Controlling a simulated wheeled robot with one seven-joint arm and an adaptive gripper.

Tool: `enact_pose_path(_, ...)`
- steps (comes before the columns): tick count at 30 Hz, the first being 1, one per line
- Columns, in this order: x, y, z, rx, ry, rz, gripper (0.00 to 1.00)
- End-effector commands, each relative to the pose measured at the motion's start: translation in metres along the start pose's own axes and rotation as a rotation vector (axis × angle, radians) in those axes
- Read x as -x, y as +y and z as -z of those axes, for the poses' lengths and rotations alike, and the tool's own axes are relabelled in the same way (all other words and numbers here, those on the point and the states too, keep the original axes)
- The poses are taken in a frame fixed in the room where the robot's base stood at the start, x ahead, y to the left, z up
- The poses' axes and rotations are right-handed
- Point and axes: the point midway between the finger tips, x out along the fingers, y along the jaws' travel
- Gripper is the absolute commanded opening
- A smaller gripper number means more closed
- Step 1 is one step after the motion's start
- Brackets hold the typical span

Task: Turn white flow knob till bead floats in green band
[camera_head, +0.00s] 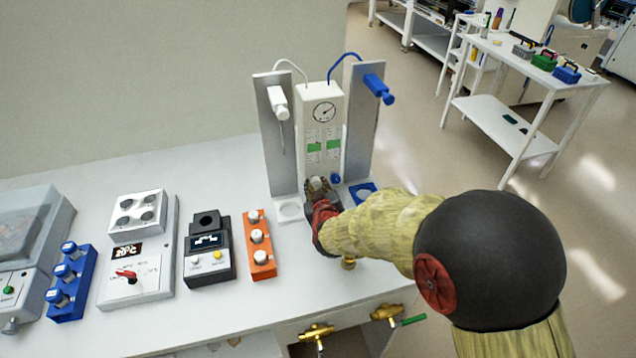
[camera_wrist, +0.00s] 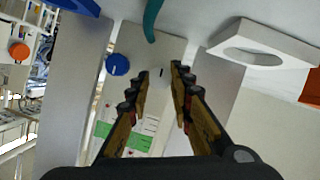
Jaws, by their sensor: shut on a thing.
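The white flow knob (camera_head: 316,183) is low on the front of the white gauge box (camera_head: 310,97). My gripper (camera_head: 319,188) is at this knob, with its fingers closed on its sides. In the wrist view my gripper's fingers (camera_wrist: 160,70) show a narrow gap, and the white knob between them barely stands out from the pale panel. A blue knob (camera_head: 335,178) is just right of it, and it also shows in the wrist view (camera_wrist: 118,64). Two scales with green bands (camera_head: 313,147) are on the box above the knobs. The bead is too small to make out.
Stands flank the box, holding a white nozzle (camera_head: 279,103) and a blue nozzle (camera_head: 378,88). An orange rack (camera_head: 259,245), a dark meter (camera_head: 207,252) and a blue rack (camera_head: 68,283) stand left on the bench. Brass valves (camera_head: 317,333) are at its front edge.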

Motion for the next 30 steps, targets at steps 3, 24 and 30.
enact_pose_path(3,0.0012,-0.0013,0.0020,0.074,-0.003,-0.027,0.00)
enact_pose_path(24,-0.0003,-0.0029,-0.0003,0.227,0.002,-0.091,0.00)
enact_pose_path(30,-0.0004,-0.0029,-0.0001,0.226,0.002,-0.091,0.00)
